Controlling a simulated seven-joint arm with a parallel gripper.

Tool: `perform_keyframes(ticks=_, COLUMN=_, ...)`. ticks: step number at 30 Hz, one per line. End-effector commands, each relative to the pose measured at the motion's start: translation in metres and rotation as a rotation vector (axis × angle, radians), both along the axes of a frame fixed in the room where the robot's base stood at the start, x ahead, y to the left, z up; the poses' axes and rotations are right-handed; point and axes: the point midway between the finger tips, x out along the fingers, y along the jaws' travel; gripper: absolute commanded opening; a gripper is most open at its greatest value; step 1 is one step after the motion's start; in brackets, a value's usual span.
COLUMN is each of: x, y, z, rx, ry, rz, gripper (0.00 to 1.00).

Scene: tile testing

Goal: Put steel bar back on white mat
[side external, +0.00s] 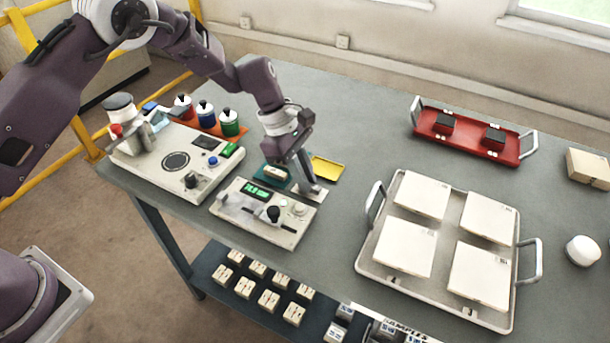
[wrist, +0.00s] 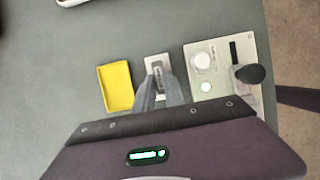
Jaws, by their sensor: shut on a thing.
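The white mat (side external: 318,195) is a small pale rectangle on the grey table, between the yellow tray and the meter box. It also shows in the wrist view (wrist: 150,62). My gripper (side external: 311,184) points down over the mat, its fingers close together. In the wrist view my gripper (wrist: 159,84) is shut on the steel bar (wrist: 157,69), a small grey bar lined up over the mat. The fingers hide part of the bar. I cannot tell whether the bar touches the mat.
The yellow tray (side external: 328,167) and a teal pad (side external: 268,181) lie close by. The meter box (side external: 240,219) with a black knob is just in front. A large tray (side external: 362,255) with white tiles and a red tray (side external: 470,139) stand to the right. Bare table lies between.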

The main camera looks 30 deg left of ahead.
Motion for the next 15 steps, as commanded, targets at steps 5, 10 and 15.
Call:
perform_keyframes(ticks=5, x=0.0000, y=-0.0001, z=-0.0005, rx=0.000, ry=0.000, rz=0.000, gripper=0.00)
perform_keyframes(ticks=10, x=0.0001, y=0.0000, z=-0.0026, rx=0.000, ry=0.000, rz=0.000, gripper=0.00)
perform_keyframes(ticks=15, x=0.0001, y=0.0000, z=-0.0040, rx=0.000, ry=0.000, rz=0.000, gripper=0.22)
